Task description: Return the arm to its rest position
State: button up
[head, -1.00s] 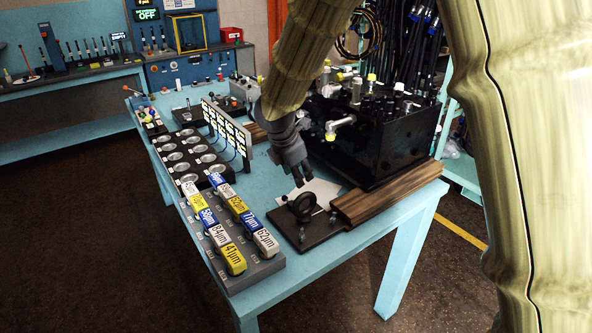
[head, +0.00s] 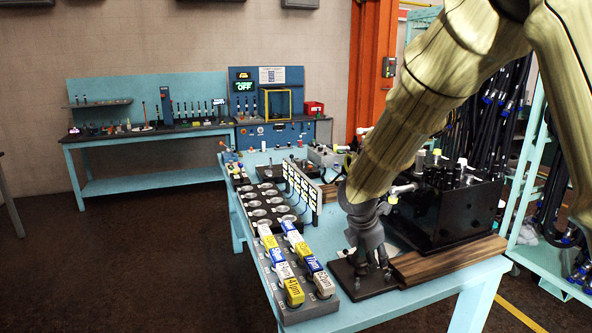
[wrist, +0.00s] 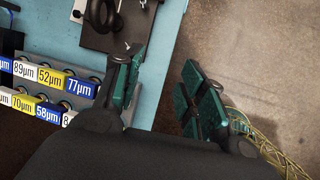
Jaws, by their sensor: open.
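My gripper (head: 371,267) hangs from my arm above the front right part of the light blue table (head: 398,319) in the head view. It covers part of a dark plate with a ring fixture (head: 350,282). In the wrist view its two green-padded fingers (wrist: 164,97) stand apart with nothing between them. The dark fixture plate (wrist: 121,31) is beyond the left finger, and the floor lies behind the right finger.
A rack of labelled micron blocks (head: 295,292) stands left of my gripper. A wooden board (head: 447,259) and a black hydraulic box (head: 455,215) stand to its right. A black tray of round cups (head: 270,204) is farther back. Floor is open at left.

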jog(key=s+a+f+m+g+y, duration=0.1)
jog(key=s+f+m, duration=0.2)
jog(key=s+f, duration=0.5)
jog(key=s+a+f+m+g+y, duration=0.1)
jog(key=s+f+m+y, duration=0.15)
jog(key=f, duration=0.95)
jog(key=s+a+f+m+g+y, duration=0.1)
jog(key=s+f+m, duration=0.4)
jog(key=f, duration=0.6)
jog(key=s+d+f+m, duration=0.2)
jog(key=s+f, duration=0.3)
jog(key=s, duration=0.4)
jog(key=s+d+f+m+b, duration=0.1)
jog(key=s+d+f+m, duration=0.1)
jog(key=s+f+m, duration=0.3)
jog(key=s+d+f+m+h, duration=0.1)
jog(key=s+f+m, duration=0.3)
jog(key=s, duration=1)
jog(key=shift+d+f+g+b, duration=0.3)
jog(key=shift+d+f, duration=0.1)
jog(key=shift+d, duration=0.3)
jog(key=shift+c, duration=0.6)
jog(key=shift+a, duration=0.1)
